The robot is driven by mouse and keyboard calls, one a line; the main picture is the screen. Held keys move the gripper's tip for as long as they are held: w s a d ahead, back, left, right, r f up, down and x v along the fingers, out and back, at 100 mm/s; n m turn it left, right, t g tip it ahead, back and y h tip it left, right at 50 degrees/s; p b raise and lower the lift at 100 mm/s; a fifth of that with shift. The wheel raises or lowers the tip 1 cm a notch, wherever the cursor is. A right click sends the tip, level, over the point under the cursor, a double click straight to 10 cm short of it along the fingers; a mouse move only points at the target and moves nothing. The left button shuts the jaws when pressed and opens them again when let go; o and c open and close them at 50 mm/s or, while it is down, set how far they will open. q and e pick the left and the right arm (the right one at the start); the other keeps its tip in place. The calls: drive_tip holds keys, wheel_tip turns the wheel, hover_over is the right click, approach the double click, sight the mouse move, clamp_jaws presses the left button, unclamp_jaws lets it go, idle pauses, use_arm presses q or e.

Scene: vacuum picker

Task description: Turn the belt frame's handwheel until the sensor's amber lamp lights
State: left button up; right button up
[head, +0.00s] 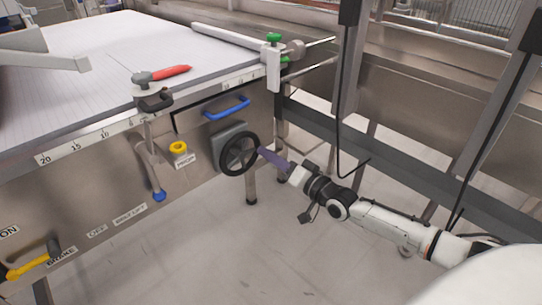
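The black handwheel (239,154) stands on a grey plate on the front of the belt frame (85,185). A purple, grip-like piece (272,158) runs from the right of its rim toward my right gripper (292,171). My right gripper meets the outer end of this piece, with the arm coming in from the right. Its fingers are too small to tell whether they are closed on it. My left gripper is not in view. I cannot make out a sensor or a lit amber lamp.
A blue handle (227,108), a yellow ring-shaped knob (179,147) and a blue-tipped lever (158,194) sit on the frame's front. A red-handled clamp (160,77) and a green-knobbed bracket (273,60) are at the table edge. Dark posts stand behind my arm.

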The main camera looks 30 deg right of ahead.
drive_tip(key=shift+o, duration=1.4)
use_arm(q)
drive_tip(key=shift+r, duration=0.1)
use_arm(e)
drive_tip(key=shift+s, duration=0.15)
use_arm(q)
drive_tip(key=p, duration=0.1)
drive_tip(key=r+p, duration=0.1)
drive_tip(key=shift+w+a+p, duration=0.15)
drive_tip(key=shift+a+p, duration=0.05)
drive_tip(key=shift+p, duration=0.15)
use_arm(e)
drive_tip(key=s+d, duration=0.2)
drive_tip(key=s, duration=0.8)
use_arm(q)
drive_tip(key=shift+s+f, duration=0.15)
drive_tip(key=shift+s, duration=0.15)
